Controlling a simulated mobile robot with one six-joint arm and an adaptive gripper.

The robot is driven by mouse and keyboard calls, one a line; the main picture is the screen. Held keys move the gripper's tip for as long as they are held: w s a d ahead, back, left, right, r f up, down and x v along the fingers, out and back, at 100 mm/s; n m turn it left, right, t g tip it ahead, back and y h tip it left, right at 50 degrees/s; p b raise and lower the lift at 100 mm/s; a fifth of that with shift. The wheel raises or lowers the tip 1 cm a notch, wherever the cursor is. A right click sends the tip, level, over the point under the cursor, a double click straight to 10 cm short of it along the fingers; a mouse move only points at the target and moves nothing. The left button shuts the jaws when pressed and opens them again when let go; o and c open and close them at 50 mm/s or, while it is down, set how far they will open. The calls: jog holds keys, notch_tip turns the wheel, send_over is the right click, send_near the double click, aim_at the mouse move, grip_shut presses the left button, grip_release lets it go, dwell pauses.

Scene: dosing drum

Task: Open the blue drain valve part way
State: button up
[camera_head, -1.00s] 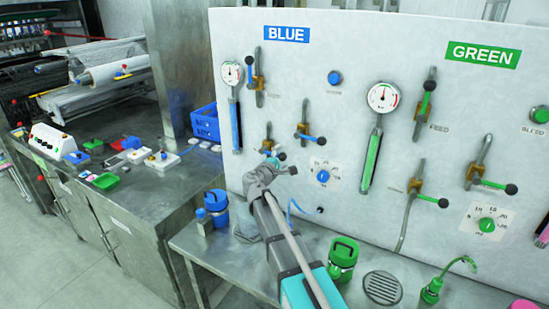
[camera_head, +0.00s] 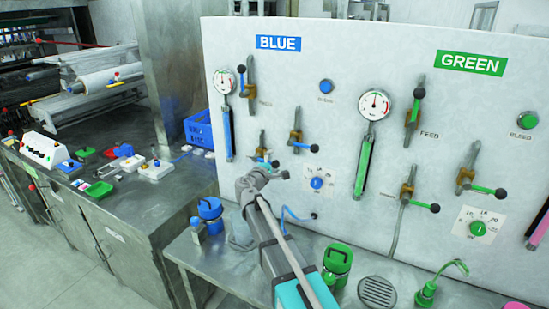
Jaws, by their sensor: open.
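Under the BLUE sign (camera_head: 278,43) are three lever valves on pipes. The lower left one, which I take to be the blue drain valve (camera_head: 262,140), has its label hidden or unreadable. Its lever is mostly hidden behind my gripper (camera_head: 271,165), so its angle cannot be told. My gripper is open, just in front of and below this valve. I cannot tell whether it touches the lever. The blue feed valve (camera_head: 250,75) is above, and another blue-lever valve (camera_head: 296,139) is to the right.
A blue dial (camera_head: 316,183) and a blue hose (camera_head: 292,214) are right of my gripper. A blue canister (camera_head: 210,213) and a green canister (camera_head: 337,265) stand on the bench below. Green valves (camera_head: 408,190) and a gauge (camera_head: 374,104) are further right.

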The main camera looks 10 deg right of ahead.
jog(key=shift+r, duration=0.15)
jog(key=shift+r+p, duration=0.35)
jog(key=shift+p, duration=0.15)
jog(key=shift+r, duration=0.1)
jog(key=shift+w+a+r+p, duration=0.1)
jog(key=shift+r+p, duration=0.25)
jog(key=shift+p, duration=0.15)
jog(key=shift+r, duration=0.1)
jog(key=shift+a+r+p, duration=0.1)
jog(key=shift+r+p, duration=0.3)
jog(key=shift+p, duration=0.05)
dwell(0.4)
